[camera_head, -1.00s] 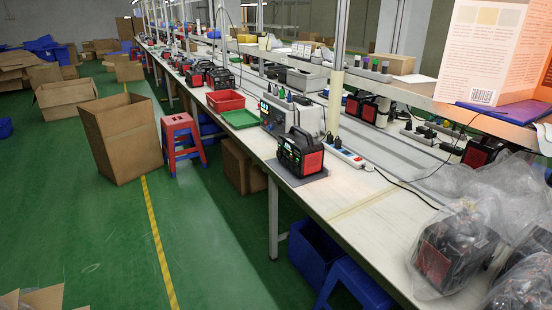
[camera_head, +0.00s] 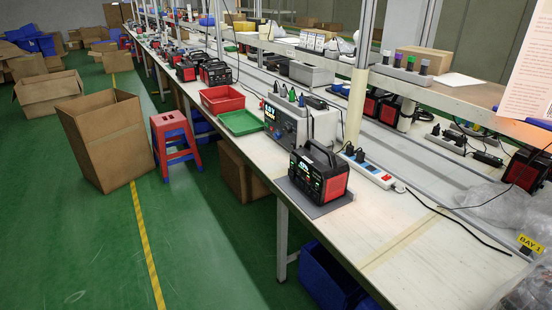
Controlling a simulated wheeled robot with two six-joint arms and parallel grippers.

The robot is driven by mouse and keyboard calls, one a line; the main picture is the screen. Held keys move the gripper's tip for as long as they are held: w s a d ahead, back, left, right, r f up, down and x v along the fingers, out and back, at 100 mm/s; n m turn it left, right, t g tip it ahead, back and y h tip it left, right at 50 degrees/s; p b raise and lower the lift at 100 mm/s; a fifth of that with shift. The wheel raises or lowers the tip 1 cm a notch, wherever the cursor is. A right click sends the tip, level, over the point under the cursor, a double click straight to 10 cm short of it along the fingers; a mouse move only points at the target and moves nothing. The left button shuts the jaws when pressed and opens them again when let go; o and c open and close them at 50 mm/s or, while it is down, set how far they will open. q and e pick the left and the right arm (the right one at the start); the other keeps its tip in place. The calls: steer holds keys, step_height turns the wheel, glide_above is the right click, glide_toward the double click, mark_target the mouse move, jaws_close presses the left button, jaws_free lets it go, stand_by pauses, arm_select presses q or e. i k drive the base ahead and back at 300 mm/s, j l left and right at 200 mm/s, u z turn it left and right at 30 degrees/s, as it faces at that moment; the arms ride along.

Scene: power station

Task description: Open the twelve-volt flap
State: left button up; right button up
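A black and red portable power station (camera_head: 320,174) stands upright on a dark grey mat (camera_head: 312,205) near the front edge of the long workbench. It has a carrying handle on top, and its front with a lit display and ports faces left. The twelve-volt flap is too small to make out at this distance. Neither of my grippers shows in the head view.
A grey test unit (camera_head: 298,124) with a lit display stands behind the power station, and a white power strip (camera_head: 368,169) lies to its right. Red (camera_head: 222,99) and green (camera_head: 240,122) trays sit farther back. A cardboard box (camera_head: 104,139) and red-blue stool (camera_head: 174,144) stand on the floor. Open green floor lies left.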

mark_target(320, 168)
steer(key=i+j, duration=0.2)
steer(key=i, duration=0.25)
steer(key=i+j+z, duration=0.15)
steer(key=i, duration=0.3)
steer(key=i+j, duration=0.25)
steer(key=i, duration=0.2)
steer(key=i+j+z, duration=0.1)
steer(key=i, duration=0.3)
steer(key=j, duration=0.1)
